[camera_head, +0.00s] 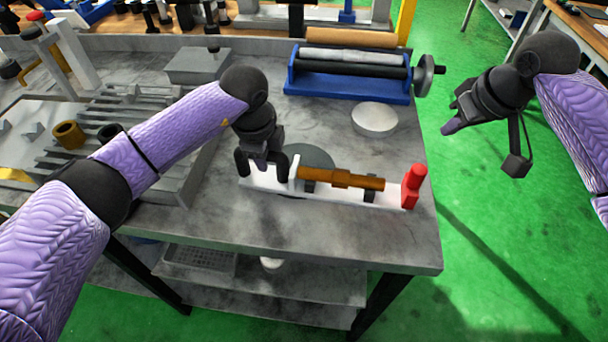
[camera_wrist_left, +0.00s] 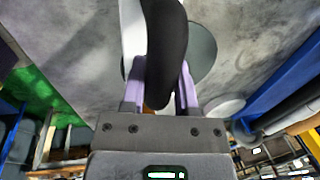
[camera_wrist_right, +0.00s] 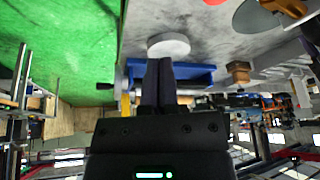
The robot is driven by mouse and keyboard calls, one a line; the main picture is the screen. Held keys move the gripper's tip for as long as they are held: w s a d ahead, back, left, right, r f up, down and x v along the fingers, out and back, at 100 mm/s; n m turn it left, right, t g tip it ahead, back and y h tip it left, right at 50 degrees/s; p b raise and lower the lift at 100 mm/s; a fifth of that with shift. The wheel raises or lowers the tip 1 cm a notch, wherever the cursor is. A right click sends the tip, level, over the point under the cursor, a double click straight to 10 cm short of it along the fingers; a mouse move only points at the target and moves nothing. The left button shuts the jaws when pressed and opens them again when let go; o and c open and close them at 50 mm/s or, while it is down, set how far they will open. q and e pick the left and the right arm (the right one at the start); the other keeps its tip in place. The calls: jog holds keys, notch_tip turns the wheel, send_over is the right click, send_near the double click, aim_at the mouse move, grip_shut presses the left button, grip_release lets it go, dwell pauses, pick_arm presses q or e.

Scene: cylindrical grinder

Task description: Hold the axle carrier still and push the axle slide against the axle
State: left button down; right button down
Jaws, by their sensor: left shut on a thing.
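The axle carrier (camera_head: 335,196), a long white base, lies near the table's front edge. The orange-brown axle (camera_head: 340,178) rests lengthwise on its dark supports. A white upright plate (camera_head: 294,168) stands at the axle's left end. A red upright block (camera_head: 412,186), which looks like the axle slide, stands at the carrier's right end, with a small gap to the axle. My left gripper (camera_head: 262,162) is shut on the black curved handle (camera_wrist_left: 165,45) at the carrier's left end. My right gripper (camera_head: 450,128) is shut and empty, up and right of the red block, beyond the table edge.
A grey disc (camera_head: 312,154) lies behind the carrier, and a pale round disc (camera_head: 375,119) stands farther back. A blue roller stand (camera_head: 347,88) with a handwheel (camera_head: 425,76) is at the back. A slotted metal fixture (camera_head: 110,118) is at left. Green floor is open at right.

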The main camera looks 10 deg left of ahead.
jog(key=s+r+g+h, duration=0.1)
jog(key=s+r+g, duration=0.15)
jog(key=s, duration=0.25)
jog(key=shift+n, duration=0.4)
jog(key=f, duration=0.9)
jog(key=shift+w+d+f, duration=0.1)
jog(key=shift+d, duration=0.1)
